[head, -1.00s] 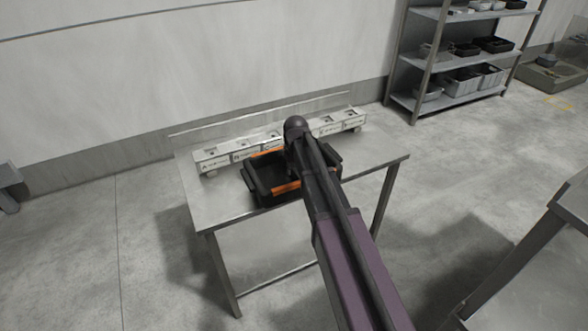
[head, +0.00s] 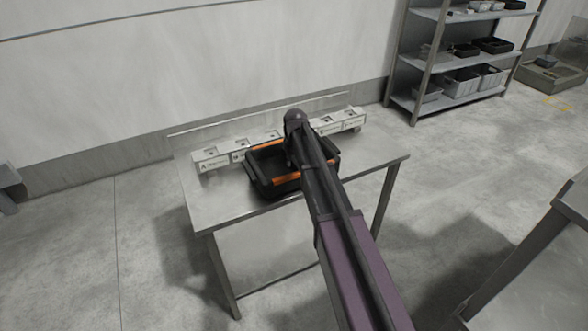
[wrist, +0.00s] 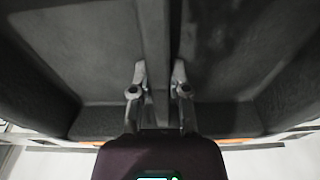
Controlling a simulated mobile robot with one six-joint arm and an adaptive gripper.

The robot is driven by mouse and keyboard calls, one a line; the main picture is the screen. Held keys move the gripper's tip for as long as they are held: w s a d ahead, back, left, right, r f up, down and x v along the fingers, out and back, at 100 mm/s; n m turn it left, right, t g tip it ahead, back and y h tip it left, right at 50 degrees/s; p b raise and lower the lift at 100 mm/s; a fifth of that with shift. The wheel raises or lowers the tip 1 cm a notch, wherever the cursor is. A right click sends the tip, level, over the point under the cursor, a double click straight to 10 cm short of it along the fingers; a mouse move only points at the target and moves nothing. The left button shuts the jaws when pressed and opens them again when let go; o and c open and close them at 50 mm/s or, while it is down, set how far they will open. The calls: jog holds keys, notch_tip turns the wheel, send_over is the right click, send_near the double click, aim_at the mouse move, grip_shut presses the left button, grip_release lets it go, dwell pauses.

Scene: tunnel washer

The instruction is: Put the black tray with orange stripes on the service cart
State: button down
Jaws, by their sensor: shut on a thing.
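The black tray with orange stripes (head: 264,186) is over the left-middle of a steel table (head: 225,212) in the head view. It looks level and slightly raised above the tabletop. In the wrist view its dark inside fills most of the picture, with a central bar (wrist: 157,35) running across it. My gripper (wrist: 157,76) is shut on that bar, one finger on each side. In the head view my arm covers the right part of the tray and hides the fingers. I see nothing that is clearly a service cart.
A row of white labelled blocks (head: 211,158) stands along the back of the table, partly hidden by the tray and arm. A shelf rack (head: 460,60) with bins stands at the upper right. Another metal surface (head: 540,240) is at the right edge. The floor between is clear.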

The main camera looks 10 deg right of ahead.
aim_at(292, 168)
jog(key=shift+s+f+b, duration=0.1)
jog(key=shift+f+b, duration=1.1)
jog(key=shift+f, duration=0.3)
jog(key=shift+f, duration=0.1)
jog(key=c, duration=0.6)
grip_release()
jog(key=shift+r, duration=0.2)
jog(key=r+p, duration=0.4)
jog(key=s+r+p, duration=0.1)
jog(key=r+p, duration=0.6)
jog(key=p, duration=0.1)
jog(key=shift+s+d+r, duration=0.2)
jog(key=shift+r, duration=0.2)
